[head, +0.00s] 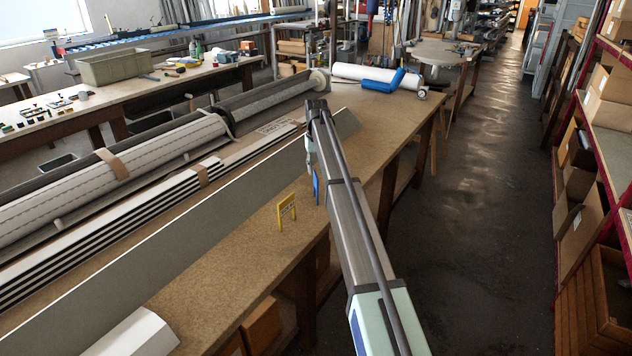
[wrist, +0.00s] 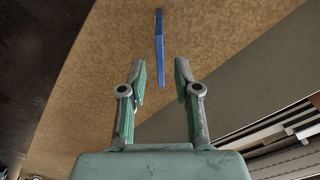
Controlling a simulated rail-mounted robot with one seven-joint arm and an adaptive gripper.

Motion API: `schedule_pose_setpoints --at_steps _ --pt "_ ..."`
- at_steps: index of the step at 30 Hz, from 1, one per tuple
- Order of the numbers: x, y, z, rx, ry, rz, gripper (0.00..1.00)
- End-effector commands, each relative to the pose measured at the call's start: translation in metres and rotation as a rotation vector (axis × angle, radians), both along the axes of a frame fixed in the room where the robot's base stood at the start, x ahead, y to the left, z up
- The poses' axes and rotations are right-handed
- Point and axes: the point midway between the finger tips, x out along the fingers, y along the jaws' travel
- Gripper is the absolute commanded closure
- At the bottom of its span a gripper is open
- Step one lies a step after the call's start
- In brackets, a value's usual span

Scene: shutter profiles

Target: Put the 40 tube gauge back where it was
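A blue gauge (head: 316,187) stands near the right edge of the wooden bench, just below my gripper (head: 313,170) in the head view. In the wrist view the blue gauge (wrist: 159,45) appears as a thin, nearly edge-on strip. It lies ahead of my gripper (wrist: 160,75), lined up with the gap between the fingers. The fingers are apart and nothing is held. A yellow fork-shaped gauge (head: 287,212) stands upright on the bench, left of and nearer than the blue one. I cannot read a size on either gauge.
A long grey flat profile (head: 180,245) lies along the bench (head: 235,290), left of the gauges. Beyond it are striped white profiles (head: 110,235) and rolled shutters (head: 150,160). A white profile piece (head: 135,335) lies in front. Bare bench surrounds the gauges.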

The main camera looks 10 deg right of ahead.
Motion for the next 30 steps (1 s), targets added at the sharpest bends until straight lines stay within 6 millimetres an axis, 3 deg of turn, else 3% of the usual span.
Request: schedule_pose_setpoints --at_steps 6,12,26,30 --pt "0.001 0.000 0.034 0.000 -0.001 0.000 0.68" --pt "0.000 0.000 0.049 0.000 0.000 0.000 0.68" --pt "-0.001 0.000 0.050 0.000 0.001 0.000 0.68" --pt "-0.017 0.000 0.036 0.000 0.005 -0.001 0.68"
